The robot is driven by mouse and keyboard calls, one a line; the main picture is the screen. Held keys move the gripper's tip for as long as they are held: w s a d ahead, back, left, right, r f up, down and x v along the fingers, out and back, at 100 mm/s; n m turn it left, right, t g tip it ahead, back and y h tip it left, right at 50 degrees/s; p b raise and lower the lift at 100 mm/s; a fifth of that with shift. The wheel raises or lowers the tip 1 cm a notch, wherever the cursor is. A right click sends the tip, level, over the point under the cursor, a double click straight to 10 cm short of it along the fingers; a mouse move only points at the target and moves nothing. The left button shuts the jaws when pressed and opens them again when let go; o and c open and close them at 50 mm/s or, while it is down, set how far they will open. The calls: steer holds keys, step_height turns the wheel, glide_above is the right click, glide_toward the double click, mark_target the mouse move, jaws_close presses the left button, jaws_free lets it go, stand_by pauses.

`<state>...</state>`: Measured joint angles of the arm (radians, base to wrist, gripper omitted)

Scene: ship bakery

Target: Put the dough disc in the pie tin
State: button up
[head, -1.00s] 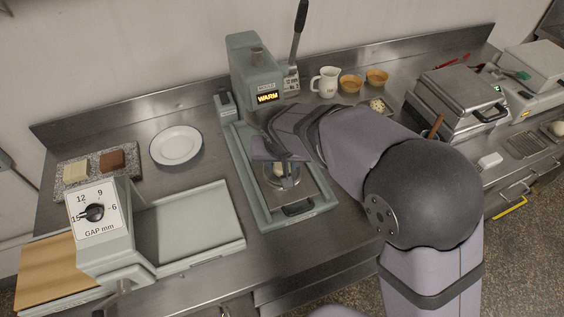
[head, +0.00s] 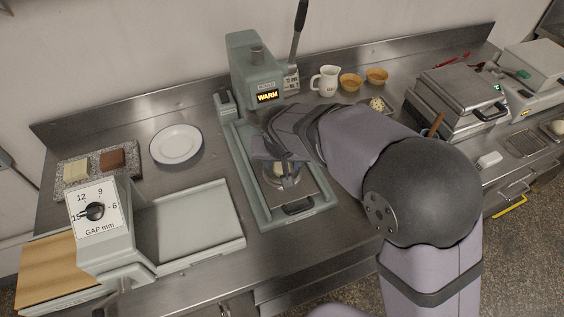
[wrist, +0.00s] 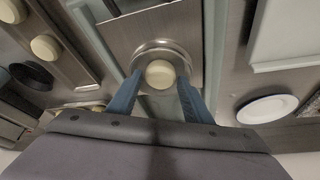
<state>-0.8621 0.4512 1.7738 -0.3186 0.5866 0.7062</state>
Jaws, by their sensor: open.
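The pie tin (head: 296,182) is a round metal dish on the steel plate of the green press in the head view. In the wrist view the tin (wrist: 141,52) shows as a round metal rim. The pale dough disc (wrist: 160,73) appears within the tin's rim in the wrist view. In the head view the dough disc (head: 280,169) is partly hidden by my gripper. My gripper (wrist: 160,88) is open, with one blue finger on each side of the disc and visible gaps between. How deep the disc sits is hard to tell.
The press head (head: 255,75) with its lever stands behind my gripper. A white plate (head: 176,145) and a grey tray (head: 190,222) lie to the left. A white jug (head: 325,81) and small bowls stand behind. A waffle-iron-like machine (head: 455,95) is at right.

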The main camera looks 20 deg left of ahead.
steer(key=b+v, duration=0.1)
steer(key=v, duration=1)
steer(key=shift+s+d+r+b, duration=0.15)
steer(key=shift+s+r+b, duration=0.1)
steer(key=shift+r+b, duration=0.15)
steer(key=w+d+f+m+g+h, duration=0.1)
steer(key=d+f, duration=0.3)
steer(key=d, duration=0.6)
steer(key=d+f+m+g+h, duration=0.1)
steer(key=d+f, duration=0.3)
steer(key=d, duration=0.6)
steer(key=s+d+f+m+g, duration=0.1)
steer(key=s+d+f, duration=0.2)
steer(key=s+d, duration=0.2)
steer(key=s+d+f+m+g, duration=0.1)
steer(key=s+d+f, duration=0.3)
steer(key=d, duration=0.5)
steer(key=shift+s+m, duration=0.3)
steer(key=shift+s, duration=0.8)
